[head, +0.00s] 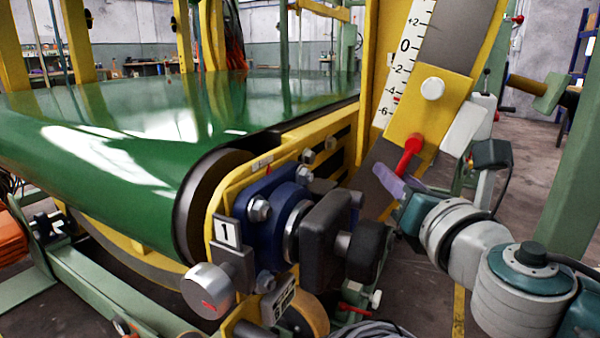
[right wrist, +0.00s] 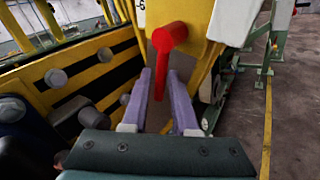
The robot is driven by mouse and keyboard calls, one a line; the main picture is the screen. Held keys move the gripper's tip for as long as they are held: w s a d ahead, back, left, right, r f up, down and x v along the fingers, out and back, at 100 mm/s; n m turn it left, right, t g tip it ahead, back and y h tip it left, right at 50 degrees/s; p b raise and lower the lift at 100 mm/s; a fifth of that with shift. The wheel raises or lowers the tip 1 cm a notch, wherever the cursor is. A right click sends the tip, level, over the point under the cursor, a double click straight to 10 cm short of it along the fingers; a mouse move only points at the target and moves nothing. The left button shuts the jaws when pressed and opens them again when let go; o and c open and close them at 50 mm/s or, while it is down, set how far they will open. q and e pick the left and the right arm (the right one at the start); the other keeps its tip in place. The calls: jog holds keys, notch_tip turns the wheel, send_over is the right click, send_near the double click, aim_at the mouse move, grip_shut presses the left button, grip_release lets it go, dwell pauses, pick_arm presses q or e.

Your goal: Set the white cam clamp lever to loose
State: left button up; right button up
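A white lever-like block (head: 463,128) sits at the right edge of the yellow carriage plate (head: 417,108), beside the scale; it also shows at the top of the right wrist view (right wrist: 236,22). A red handle (head: 409,152) sticks out below the plate and also shows in the right wrist view (right wrist: 170,38). My right gripper (head: 388,178) is just below the red handle. Its two purple fingers (right wrist: 161,78) are open, and the red handle's lower end appears between or just beyond their tips; contact cannot be told. My left gripper is not in view.
A green conveyor belt (head: 110,125) fills the left. A blue bearing housing (head: 268,212) and a black knob (head: 366,250) stand left of my right gripper. A white round knob (head: 432,88) is on the carriage plate. Floor shows free at the right.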

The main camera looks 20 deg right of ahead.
grip_shut()
dwell(1.3)
